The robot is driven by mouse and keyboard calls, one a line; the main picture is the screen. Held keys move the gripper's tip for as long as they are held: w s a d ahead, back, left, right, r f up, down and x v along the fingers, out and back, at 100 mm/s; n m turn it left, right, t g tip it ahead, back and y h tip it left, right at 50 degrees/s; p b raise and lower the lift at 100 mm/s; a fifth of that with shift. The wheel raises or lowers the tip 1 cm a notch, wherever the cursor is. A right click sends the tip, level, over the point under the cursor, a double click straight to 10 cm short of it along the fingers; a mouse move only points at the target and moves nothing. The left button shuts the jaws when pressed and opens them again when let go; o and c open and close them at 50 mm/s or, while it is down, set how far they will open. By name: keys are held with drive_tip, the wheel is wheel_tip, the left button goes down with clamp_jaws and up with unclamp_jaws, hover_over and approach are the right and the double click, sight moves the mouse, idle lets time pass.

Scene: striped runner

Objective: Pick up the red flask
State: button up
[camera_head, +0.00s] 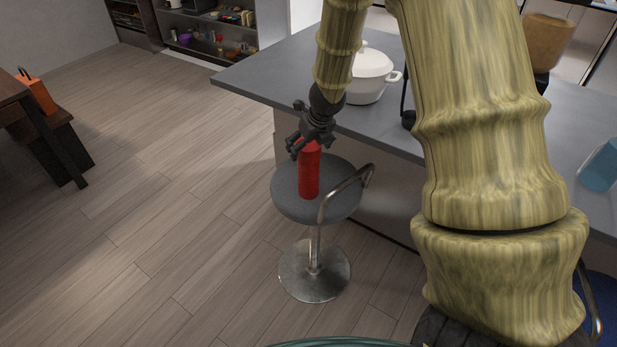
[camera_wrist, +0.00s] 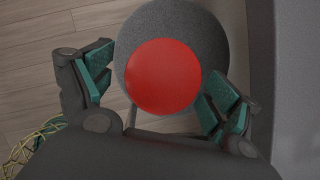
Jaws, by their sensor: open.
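The red flask (camera_head: 309,172) stands upright on the grey seat of a bar stool (camera_head: 341,202) in the head view. In the wrist view its round red top (camera_wrist: 163,76) lies between the two fingers, seen from above. My gripper (camera_head: 306,143) is at the top of the flask in the head view, pointing down. In the wrist view my gripper (camera_wrist: 157,88) is open, with green finger pads on either side of the flask and visible gaps. The lower part of the flask is hidden in the wrist view.
The stool has a curved metal rail (camera_head: 345,187) at its right. A grey counter (camera_head: 268,78) stands right behind it, with a white pot (camera_head: 369,80) on top. A bench with an orange bag (camera_head: 37,93) is far left. The wooden floor on the left is clear.

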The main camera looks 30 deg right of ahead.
sight(309, 173)
drive_tip(key=shift+b+x, duration=0.4)
drive_tip(key=shift+x, duration=1.8)
drive_tip(key=shift+w+d, duration=0.15)
drive_tip(key=shift+r, duration=0.1)
drive_tip(key=c, duration=1.6)
